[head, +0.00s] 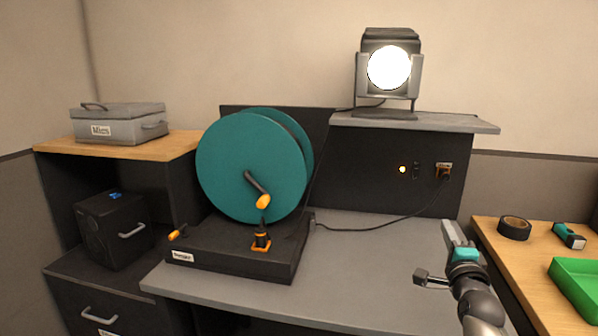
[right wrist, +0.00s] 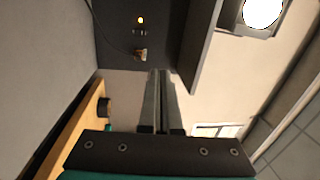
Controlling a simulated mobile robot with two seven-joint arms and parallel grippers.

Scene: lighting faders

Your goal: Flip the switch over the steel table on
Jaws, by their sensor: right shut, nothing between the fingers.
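A small dark switch (head: 416,170) sits on the black back panel (head: 365,160) over the grey steel table (head: 350,262). It is between a glowing yellow indicator (head: 402,169) and an orange plug in a socket (head: 444,170). The switch also shows in the right wrist view (right wrist: 140,31); its lever position is too small to tell. The spotlight (head: 389,67) on the shelf above is lit bright white. My right gripper (head: 449,224) is shut and empty, below and to the right of the switch, apart from the panel. My left gripper is out of view.
The grey shelf (head: 450,123) juts out above the switch. A teal cable reel (head: 250,165) stands on the table's left. A wooden table at right holds black tape (head: 514,228) and a green tray (head: 575,290). A cable crosses the steel table; its middle is otherwise clear.

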